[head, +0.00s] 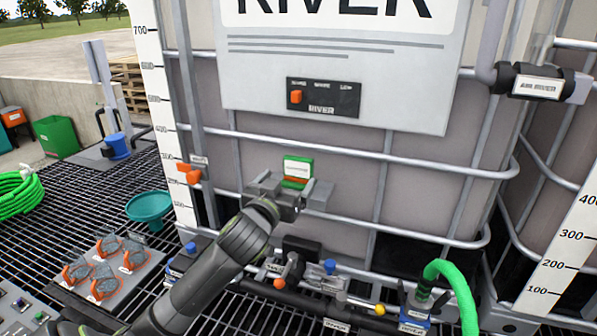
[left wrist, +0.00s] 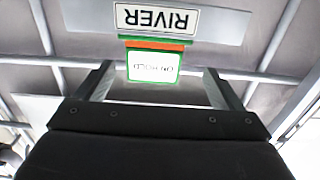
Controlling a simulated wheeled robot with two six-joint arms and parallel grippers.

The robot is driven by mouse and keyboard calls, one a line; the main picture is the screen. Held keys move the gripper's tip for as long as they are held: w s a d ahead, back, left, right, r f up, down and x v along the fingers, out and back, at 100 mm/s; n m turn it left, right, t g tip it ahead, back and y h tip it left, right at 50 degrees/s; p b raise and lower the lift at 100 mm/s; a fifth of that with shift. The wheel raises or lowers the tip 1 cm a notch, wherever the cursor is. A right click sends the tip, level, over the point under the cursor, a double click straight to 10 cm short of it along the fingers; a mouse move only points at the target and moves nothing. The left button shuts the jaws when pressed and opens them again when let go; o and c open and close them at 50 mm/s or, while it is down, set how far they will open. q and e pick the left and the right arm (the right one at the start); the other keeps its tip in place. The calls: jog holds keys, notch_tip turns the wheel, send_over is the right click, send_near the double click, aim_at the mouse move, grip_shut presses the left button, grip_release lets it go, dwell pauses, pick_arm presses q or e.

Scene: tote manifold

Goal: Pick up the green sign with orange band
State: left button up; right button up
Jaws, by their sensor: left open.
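The green sign with the orange band (head: 298,166) is upright in front of the tank's lower front face in the head view. It has a white label panel and the orange band near its lower edge. In the left wrist view the sign (left wrist: 153,64) appears upside down, between my finger tips in the picture. My left gripper (head: 291,188) is open and empty, with its fingers either side of the sign's lower part in the head view. I cannot tell whether they touch it. My right gripper is not in view.
Metal cage bars (head: 345,149) of the tank run close around the sign. Below stand valves, a blue-handled fitting (head: 329,267) and a green hose (head: 453,281). An orange tag (head: 189,172) hangs at left. A teal funnel (head: 149,207) stands on the grating.

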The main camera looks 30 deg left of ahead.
aim_at(297, 171)
pick_arm(q)
jog(key=shift+w, duration=0.4)
jog(key=w, duration=0.1)
jog(key=w+p, duration=0.2)
jog(key=shift+w+a+r, duration=0.15)
jog(key=shift+w+r, duration=0.2)
jog(key=shift+w+a+f+p, duration=0.15)
jog(key=shift+w+p, duration=0.25)
jog(key=shift+w, duration=0.3)
jog(key=c, duration=1.1)
